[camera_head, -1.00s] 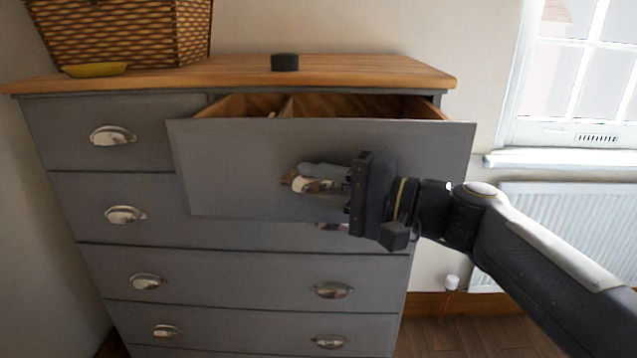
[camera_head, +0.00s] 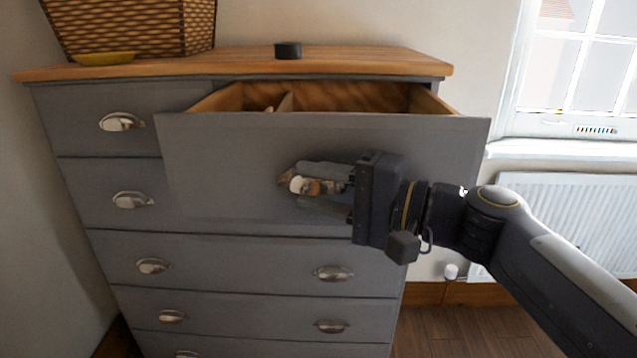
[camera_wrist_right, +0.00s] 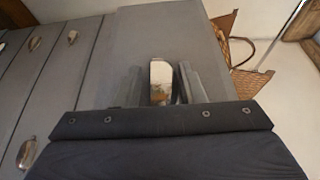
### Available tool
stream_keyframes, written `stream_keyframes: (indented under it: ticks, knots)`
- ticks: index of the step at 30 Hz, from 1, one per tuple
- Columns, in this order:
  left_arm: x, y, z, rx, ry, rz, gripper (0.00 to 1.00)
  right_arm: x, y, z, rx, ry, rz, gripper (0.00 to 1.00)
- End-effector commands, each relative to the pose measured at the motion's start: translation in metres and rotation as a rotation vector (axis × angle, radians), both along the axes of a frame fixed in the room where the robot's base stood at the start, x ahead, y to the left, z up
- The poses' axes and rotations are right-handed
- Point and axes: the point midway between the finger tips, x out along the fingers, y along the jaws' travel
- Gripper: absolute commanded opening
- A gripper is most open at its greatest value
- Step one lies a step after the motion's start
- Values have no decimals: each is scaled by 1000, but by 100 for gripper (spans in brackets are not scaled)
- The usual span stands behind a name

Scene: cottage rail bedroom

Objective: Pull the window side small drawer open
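The window side small drawer (camera_head: 225,160) is the top right drawer of the grey chest, nearest the window. It stands well out from the chest, and its wooden inside with a divider shows behind the front panel. My right gripper (camera_head: 312,185) is at the middle of that front, with its fingers closed around the metal cup handle (camera_head: 287,181). In the right wrist view the handle (camera_wrist_right: 160,76) shows between the two fingers, against the grey panel (camera_wrist_right: 140,40). Most of the handle is hidden by the fingers. My left gripper is not in view.
The other small drawer (camera_head: 65,120) and the lower drawers (camera_head: 240,262) are shut. A radiator (camera_head: 570,220) is under the window at right.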

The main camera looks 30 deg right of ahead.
Motion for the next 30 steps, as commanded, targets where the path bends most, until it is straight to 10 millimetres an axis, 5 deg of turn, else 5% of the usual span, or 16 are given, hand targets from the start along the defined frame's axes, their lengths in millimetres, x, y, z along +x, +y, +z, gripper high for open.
stream_keyframes:
  ticks: [11, 22, 30]
  knots:
    - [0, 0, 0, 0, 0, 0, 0, -4, -3, 2, -1, -5, -2, 42]
    - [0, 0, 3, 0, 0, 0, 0, -50, -37, 1, -1, -3, -4, 42]
    - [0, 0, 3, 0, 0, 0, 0, -63, -46, 0, -1, 1, -2, 42]
